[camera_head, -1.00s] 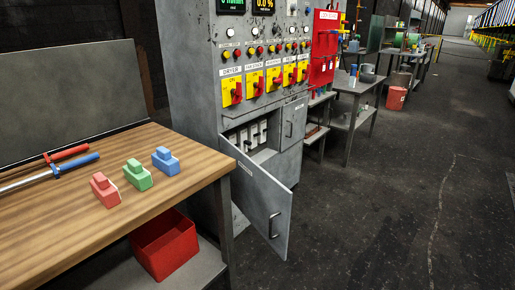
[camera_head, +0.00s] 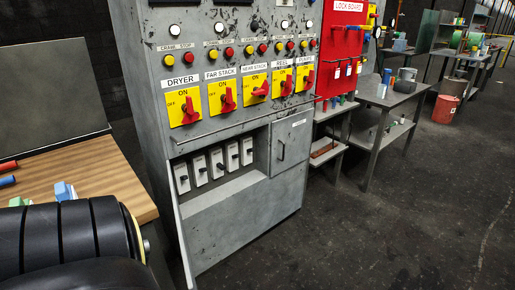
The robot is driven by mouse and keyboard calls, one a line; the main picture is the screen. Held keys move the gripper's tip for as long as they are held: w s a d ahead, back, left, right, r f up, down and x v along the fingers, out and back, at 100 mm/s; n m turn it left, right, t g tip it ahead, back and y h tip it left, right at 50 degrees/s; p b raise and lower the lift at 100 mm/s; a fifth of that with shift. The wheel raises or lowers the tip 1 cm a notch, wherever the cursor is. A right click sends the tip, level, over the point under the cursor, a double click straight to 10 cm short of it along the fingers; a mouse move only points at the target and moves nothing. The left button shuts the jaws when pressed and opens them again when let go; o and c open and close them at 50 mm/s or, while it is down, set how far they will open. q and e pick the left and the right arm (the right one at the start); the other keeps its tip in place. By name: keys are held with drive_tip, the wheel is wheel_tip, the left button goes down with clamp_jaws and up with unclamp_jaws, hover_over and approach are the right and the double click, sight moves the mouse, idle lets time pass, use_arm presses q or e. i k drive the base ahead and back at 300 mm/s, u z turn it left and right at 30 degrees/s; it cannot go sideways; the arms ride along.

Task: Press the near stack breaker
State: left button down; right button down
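The grey control cabinet (camera_head: 240,212) stands ahead with its lower compartment open. Inside is a row of several white breakers with dark toggles. The compartment door (camera_head: 183,245) is seen almost edge-on at the left of the opening. Neither gripper is in view.
A black rounded part of my own arm fills the lower left. Behind it is the wooden bench (camera_head: 95,182) with a blue block (camera_head: 65,191). A red lock board (camera_head: 340,50) and a grey side table (camera_head: 390,95) stand to the right.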

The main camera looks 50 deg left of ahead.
sight(220, 165)
drive_tip(key=u, duration=0.7)
drive_tip(key=i, duration=1.55)
drive_tip(key=u, duration=1.1)
